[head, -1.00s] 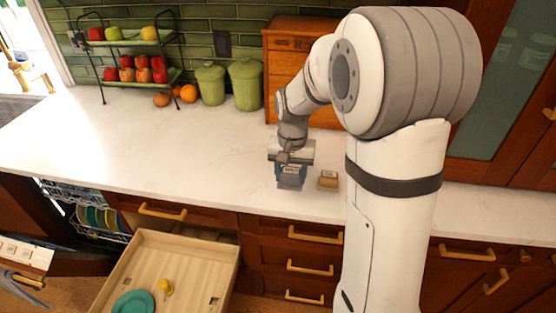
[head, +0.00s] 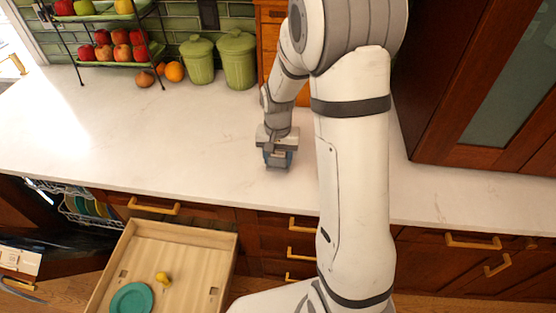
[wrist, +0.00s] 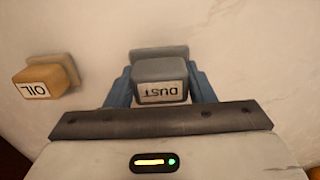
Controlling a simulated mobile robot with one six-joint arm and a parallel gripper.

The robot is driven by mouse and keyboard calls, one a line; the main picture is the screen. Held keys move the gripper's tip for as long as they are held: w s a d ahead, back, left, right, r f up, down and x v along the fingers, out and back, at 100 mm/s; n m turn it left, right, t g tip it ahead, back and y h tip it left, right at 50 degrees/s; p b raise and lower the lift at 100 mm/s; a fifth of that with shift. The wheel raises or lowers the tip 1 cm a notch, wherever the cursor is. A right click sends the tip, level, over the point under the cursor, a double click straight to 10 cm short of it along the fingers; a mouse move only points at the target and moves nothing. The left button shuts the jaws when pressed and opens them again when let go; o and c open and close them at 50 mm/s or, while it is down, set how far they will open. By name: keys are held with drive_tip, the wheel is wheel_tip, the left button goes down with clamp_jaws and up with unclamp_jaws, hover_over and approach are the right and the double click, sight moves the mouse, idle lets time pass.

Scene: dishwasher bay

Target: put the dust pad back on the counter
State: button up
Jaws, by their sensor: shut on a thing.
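The dust pad (wrist: 161,72) is a grey block with a white "DUST" label, upside down in the wrist view. It sits between the blue fingers of my gripper (wrist: 160,88), which is shut on it. In the head view my gripper (head: 278,160) points down over the white counter (head: 200,150), left of my arm's column. The pad is hard to make out there. I cannot tell whether the pad touches the counter or is just above it.
A tan pad labelled "OIL" (wrist: 47,78) lies beside the dust pad; my arm hides it in the head view. Green canisters (head: 238,60), oranges (head: 174,71) and a fruit rack (head: 108,55) stand at the back. An open drawer (head: 180,245) juts out below. The counter's left is clear.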

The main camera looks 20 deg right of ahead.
wheel_tip(320, 180, down, 2)
drive_tip(key=shift+f, duration=0.2)
drive_tip(key=shift+s+r, duration=0.1)
drive_tip(key=o, duration=0.9)
drive_tip(key=shift+o, duration=0.2)
